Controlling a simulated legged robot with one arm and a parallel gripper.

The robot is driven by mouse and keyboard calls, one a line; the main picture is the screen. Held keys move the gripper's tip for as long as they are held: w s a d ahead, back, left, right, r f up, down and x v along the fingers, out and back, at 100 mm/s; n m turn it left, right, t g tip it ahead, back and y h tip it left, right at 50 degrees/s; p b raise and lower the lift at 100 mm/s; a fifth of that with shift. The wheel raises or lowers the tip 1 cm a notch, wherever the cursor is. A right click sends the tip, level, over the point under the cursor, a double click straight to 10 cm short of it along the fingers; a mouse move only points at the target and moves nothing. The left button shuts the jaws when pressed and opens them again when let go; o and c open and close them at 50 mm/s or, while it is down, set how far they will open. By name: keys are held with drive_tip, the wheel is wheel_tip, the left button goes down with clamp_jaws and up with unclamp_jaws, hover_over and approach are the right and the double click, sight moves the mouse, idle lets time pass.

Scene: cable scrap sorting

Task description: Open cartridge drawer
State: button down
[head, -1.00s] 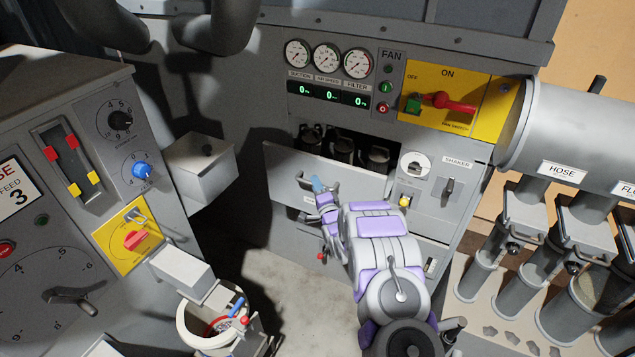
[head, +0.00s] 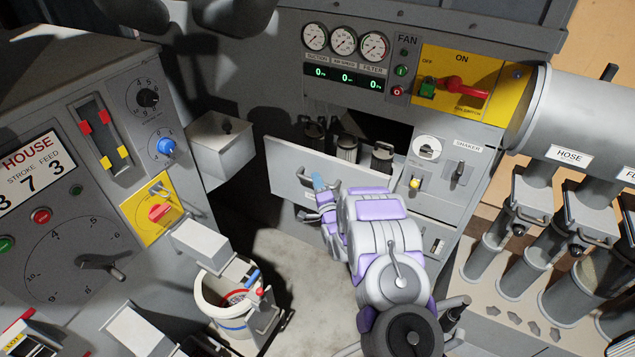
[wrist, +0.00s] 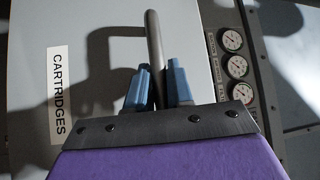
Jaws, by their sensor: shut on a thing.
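The cartridge drawer (head: 290,165) is a light grey front in the lower middle of the machine in the head view. It stands pulled out, tilted in the picture, with several dark cylindrical cartridges (head: 347,148) showing in the opening behind it. In the wrist view its front (wrist: 88,40) bears the label "CARTRIDGES" (wrist: 60,95). My gripper (wrist: 158,88) has blue fingertips closed on the drawer's grey bar handle (wrist: 153,40). In the head view my gripper (head: 319,183) is at the drawer front, and my arm hides the front's right part.
A yellow fan switch panel (head: 462,85) and gauges (head: 344,40) sit above the drawer. A grey box (head: 221,145) juts out to the left. A white bucket (head: 225,300) stands on the floor at lower left. Hose pipes (head: 497,240) stand at right.

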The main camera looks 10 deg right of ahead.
drive_tip(key=shift+f, duration=0.3)
drive_tip(key=c, duration=1.2)
unclamp_jaws()
drive_tip(key=shift+o, duration=0.5)
drive_tip(key=shift+r, duration=0.1)
drive_tip(key=shift+d, duration=0.1)
drive_tip(key=b+v, duration=0.1)
drive_tip(key=v, duration=1.6)
drive_tip(key=shift+s, duration=0.15)
